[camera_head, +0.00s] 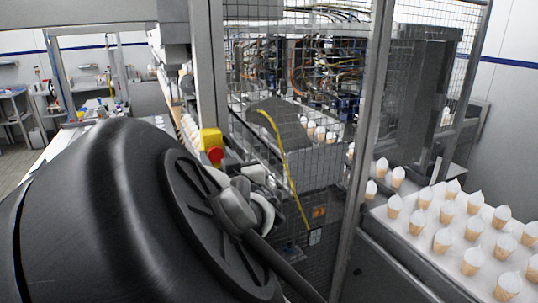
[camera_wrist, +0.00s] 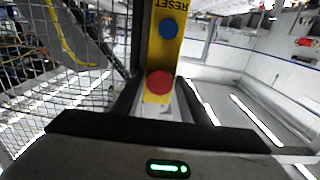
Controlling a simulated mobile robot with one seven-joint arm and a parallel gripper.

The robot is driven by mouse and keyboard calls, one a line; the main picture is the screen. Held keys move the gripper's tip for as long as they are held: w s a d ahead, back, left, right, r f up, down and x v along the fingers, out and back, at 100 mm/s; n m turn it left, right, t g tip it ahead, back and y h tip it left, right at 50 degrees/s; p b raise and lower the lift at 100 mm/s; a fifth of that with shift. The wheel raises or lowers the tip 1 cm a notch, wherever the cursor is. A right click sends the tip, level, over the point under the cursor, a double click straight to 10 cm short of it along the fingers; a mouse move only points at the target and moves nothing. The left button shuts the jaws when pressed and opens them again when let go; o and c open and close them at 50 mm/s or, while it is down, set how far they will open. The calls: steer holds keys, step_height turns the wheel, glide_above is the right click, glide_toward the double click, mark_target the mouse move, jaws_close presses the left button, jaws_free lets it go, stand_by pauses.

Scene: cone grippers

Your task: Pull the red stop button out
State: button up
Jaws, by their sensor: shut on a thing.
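The red stop button (camera_head: 215,155) sits on the lower front of a yellow control box (camera_head: 210,138) fixed to a grey post. In the wrist view the red button (camera_wrist: 159,84) is at the centre, straight ahead of my gripper (camera_wrist: 157,95), with the yellow box (camera_wrist: 156,50) behind it. Dark finger parts flank the lower end of the box, and my gripper is shut on the red button. The exact contact is hard to see, as the hand's body covers the lower part. In the head view my black arm hides much of the hand.
A blue button (camera_wrist: 168,28) marked RESET is on the same box. A wire mesh guard (camera_head: 300,100) stands right beside the post. Paper-wrapped cones (camera_head: 445,240) stand on a conveyor at the right. Open floor shows to the right in the wrist view.

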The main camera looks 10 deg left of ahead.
steer(key=shift+s+d+f, duration=0.2)
steer(key=shift+s+f, duration=0.05)
steer(key=shift+f, duration=0.05)
stand_by(0.6)
steer(key=shift+s+d+r, duration=0.1)
steer(key=shift+s+r, duration=0.05)
steer(key=shift+s, duration=0.1)
steer(key=shift+c, duration=1.2)
steer(key=shift+r, duration=0.1)
steer(key=shift+s+d, duration=0.1)
steer(key=shift+s, duration=0.05)
steer(key=shift+r, duration=0.1)
steer(key=o, duration=0.9)
steer(key=shift+o, duration=0.5)
steer(key=shift+s+d+r, duration=0.1)
steer(key=shift+s, duration=0.1)
steer(key=shift+w, duration=0.1)
steer(key=shift+p, duration=0.3)
